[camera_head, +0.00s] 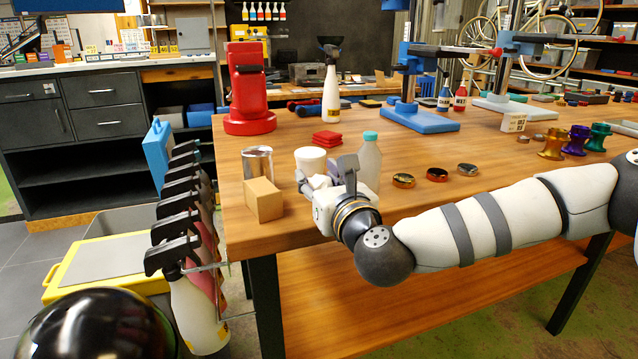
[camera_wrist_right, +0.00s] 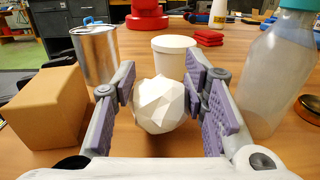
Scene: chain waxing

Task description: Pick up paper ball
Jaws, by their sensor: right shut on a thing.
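The white faceted paper ball (camera_wrist_right: 161,104) sits between the purple-padded fingers of my right gripper (camera_wrist_right: 165,100) in the right wrist view. The right gripper is shut on it, low over the wooden table. In the head view the right gripper (camera_head: 322,188) is at the table's front edge, and a bit of the paper ball (camera_head: 319,182) shows between the fingers. Whether the ball still touches the table cannot be told. My left gripper is not in view.
Close around the right gripper stand a cardboard box (camera_head: 264,200), a metal can (camera_head: 258,163), a white cup (camera_head: 310,160) and a clear bottle (camera_head: 369,160). Several small round tins (camera_head: 437,174) lie to the right. Red cloths (camera_head: 327,138) lie behind.

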